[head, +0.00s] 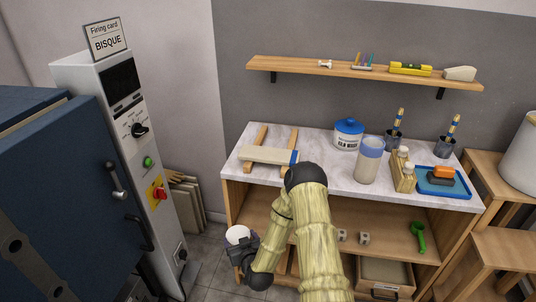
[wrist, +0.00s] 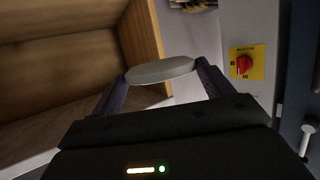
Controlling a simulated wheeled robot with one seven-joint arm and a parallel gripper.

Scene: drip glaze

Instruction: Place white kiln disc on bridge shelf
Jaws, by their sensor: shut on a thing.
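The white kiln disc (head: 237,234) is held between the fingertips of my gripper (head: 240,241), low at the left front of the workbench. In the wrist view the disc (wrist: 160,70) shows as a pale, thin oval, gripped at its two sides by the dark fingers. The likely bridge shelf is a pale board with a blue end (head: 266,155), lying across two wooden bars on the left of the marble top. Its top looks bare. My gripper is lower than the board and to its left. My arm covers part of the bench front.
A grey control cabinet (head: 140,140) and blue kiln door (head: 70,185) stand left. A wall shelf (head: 320,67) hangs above.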

